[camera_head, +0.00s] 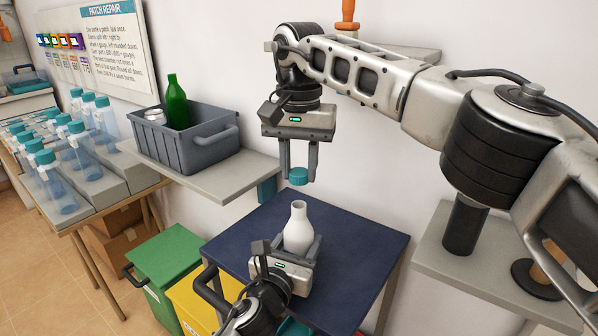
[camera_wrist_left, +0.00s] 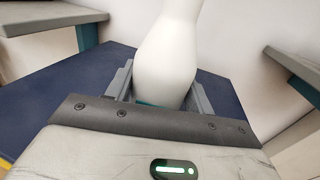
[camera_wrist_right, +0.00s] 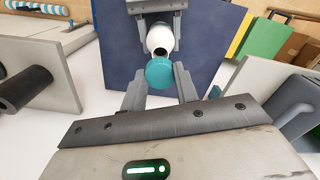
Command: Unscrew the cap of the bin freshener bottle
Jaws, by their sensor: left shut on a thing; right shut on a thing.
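The white bin freshener bottle (camera_head: 298,228) stands upright over the blue table, and my left gripper (camera_head: 291,250) is shut on its lower body. In the left wrist view the bottle (camera_wrist_left: 168,55) fills the space between the fingers. The teal cap (camera_head: 298,176) is off the bottle, held above its neck between the fingertips of my right gripper (camera_head: 298,170). A clear gap shows between cap and neck. In the right wrist view the cap (camera_wrist_right: 159,73) is between the fingers, with the open bottle mouth (camera_wrist_right: 161,50) beyond it.
The blue table (camera_head: 368,238) is otherwise mostly clear. A grey crate (camera_head: 208,150) with a green bottle (camera_head: 176,102) and a can sits on a shelf (camera_head: 235,183) at left. Green (camera_head: 165,258) and yellow (camera_head: 192,300) bins stand below. Several clear teal-capped bottles (camera_head: 88,158) stand far left.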

